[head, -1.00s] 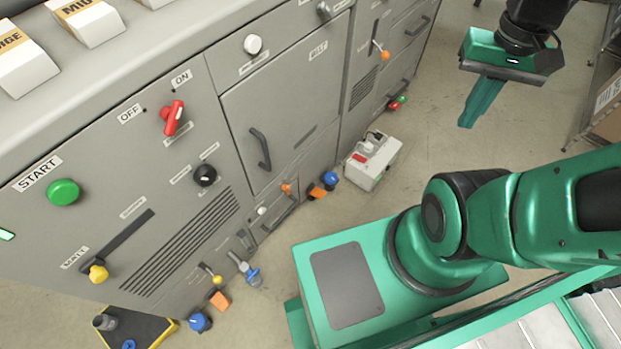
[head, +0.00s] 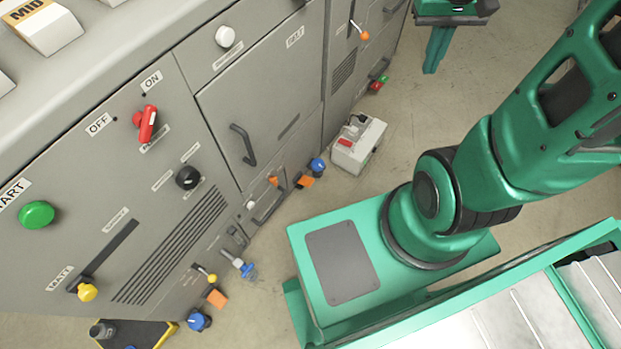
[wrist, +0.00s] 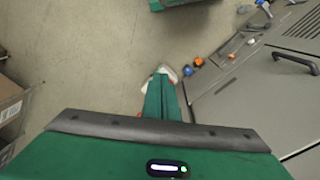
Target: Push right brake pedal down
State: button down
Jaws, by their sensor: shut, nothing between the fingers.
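Two orange brake pedals sit low by the blue casters at the foot of the grey machine. The right brake pedal (head: 305,182) is beside the right blue caster (head: 317,166). It also shows in the wrist view (wrist: 199,61), with the caster just left of it. The left orange pedal (head: 217,298) is by another blue caster (head: 198,320). My gripper (head: 432,70) is at the top of the head view, well right of the right pedal and apart from it. Its green fingers (wrist: 162,80) are together and empty, pointing toward the floor by the white box.
A white box with a red switch (head: 358,144) stands on the floor right of the right pedal. An orange-tipped lever (head: 279,177) is just left of the pedal. A door handle (head: 243,144) sticks out above. Floor right of the white box is clear.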

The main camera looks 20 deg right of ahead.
jog(key=w+a+f+n, duration=0.3)
jog(key=w+f, duration=0.9)
jog(key=f, duration=0.1)
jog(key=w+a+f+n, duration=0.3)
jog(key=w+f+n, duration=0.1)
jog(key=w+f, duration=0.8)
jog(key=n+t+y, duration=0.1)
jog(key=n+y, duration=0.1)
jog(key=n, duration=0.2)
send_over(308, 182)
jog(key=f, duration=5)
jog(key=shift+d+f, duration=0.1)
jog(key=shift+d, duration=0.1)
jog(key=shift+s+d+f, duration=0.15)
jog(key=shift+f, duration=0.35)
jog(key=shift+s, duration=0.1)
